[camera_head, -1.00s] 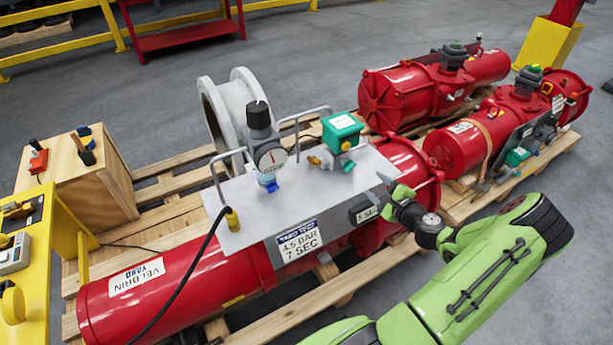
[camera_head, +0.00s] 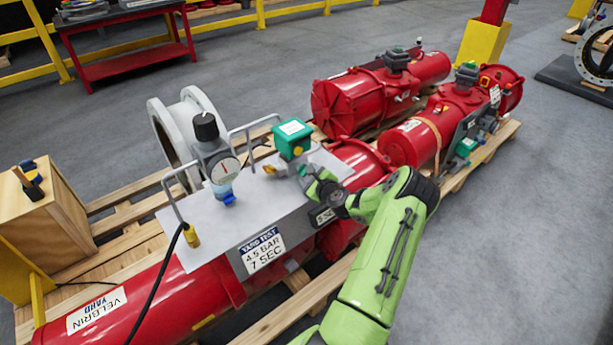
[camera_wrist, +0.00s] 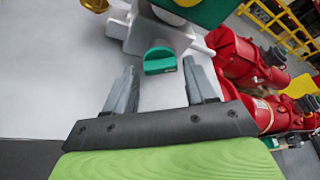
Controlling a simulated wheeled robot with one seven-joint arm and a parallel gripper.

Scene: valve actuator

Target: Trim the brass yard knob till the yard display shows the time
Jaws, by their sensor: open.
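A brass-coloured knob (camera_head: 270,169) sits at the left of the green-topped valve block (camera_head: 292,140) on the grey plate. The brass part is cut off at the top of the wrist view (camera_wrist: 95,4). My gripper (camera_head: 309,176) is at the right front of the block. In the wrist view my gripper (camera_wrist: 160,84) is open and empty, its two grey fingers either side of and short of a green knob (camera_wrist: 160,60). A small dark display (camera_head: 323,215) is on the plate's front; my arm partly covers it and its reading is unclear. A sign (camera_head: 262,250) reads 4.5 BAR, 7 SEC.
A gauge regulator (camera_head: 217,160) and upright metal handles (camera_head: 172,195) stand left of the block. A black cable (camera_head: 160,275) runs from a yellow plug (camera_head: 191,236). Red actuators (camera_head: 365,100) lie behind on pallets. Open floor (camera_head: 500,240) is at right.

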